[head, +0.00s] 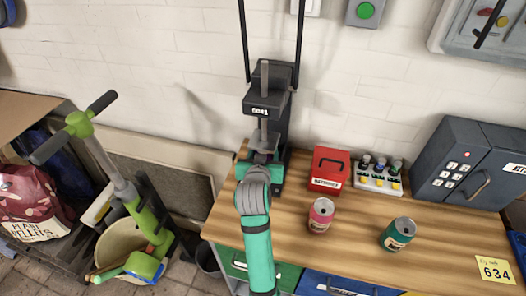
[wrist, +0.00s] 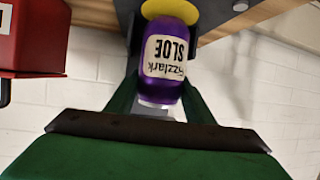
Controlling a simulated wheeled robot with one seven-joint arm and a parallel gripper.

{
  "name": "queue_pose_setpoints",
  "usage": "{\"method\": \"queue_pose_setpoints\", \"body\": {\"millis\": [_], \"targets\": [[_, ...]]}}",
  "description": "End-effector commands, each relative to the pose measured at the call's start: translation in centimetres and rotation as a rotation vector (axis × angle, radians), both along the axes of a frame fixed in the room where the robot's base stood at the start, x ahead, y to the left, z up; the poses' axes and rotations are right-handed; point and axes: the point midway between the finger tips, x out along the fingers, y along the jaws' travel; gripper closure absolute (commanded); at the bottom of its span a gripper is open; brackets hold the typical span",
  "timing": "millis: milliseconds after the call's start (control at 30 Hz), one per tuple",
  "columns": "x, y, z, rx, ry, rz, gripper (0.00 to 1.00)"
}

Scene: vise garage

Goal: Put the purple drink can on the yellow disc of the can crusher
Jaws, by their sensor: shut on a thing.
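The purple drink can (wrist: 160,88) shows in the wrist view, with an upside-down cream label reading SLOE. My gripper (wrist: 163,72) is shut on it, with a dark green finger on either side. The yellow disc (wrist: 170,9) is at the top edge of the wrist view, right at the can's far end. I cannot tell whether the can touches it or bears on it. The can crusher (head: 264,103) stands against the wall in the head view, a dark upright press marked 5041. My arm hides the can and the disc in the head view.
A red box (head: 329,169) stands just right of the crusher on the wooden bench (head: 350,228). A pink can (head: 321,214) and a teal can (head: 397,234) stand farther forward. A rack of small bottles (head: 379,179) and a grey safe (head: 455,165) are to the right.

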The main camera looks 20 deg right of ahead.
Motion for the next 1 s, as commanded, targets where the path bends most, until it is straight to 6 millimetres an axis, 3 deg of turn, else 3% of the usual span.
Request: {"method": "queue_pose_setpoints", "body": {"millis": [67,433,467,500,533,867,1000], "targets": [[-0.1,0.0,-0.9,0.002,0.004,0.000,0.83],[-0.1,0.0,-1.2,0.001,0.004,-0.001,0.83],[-0.1,0.0,-1.1,0.001,0.003,-0.001,0.45],[-0.1,0.0,-1.1,0.002,0.002,-0.001,0.35],[-0.1,0.0,-1.1,0.002,0.002,-0.001,0.33],[-0.1,-0.1,-0.8,0.001,0.001,-0.002,0.33],[-1.2,0.5,-0.3,0.002,0.001,0.000,0.33]]}}
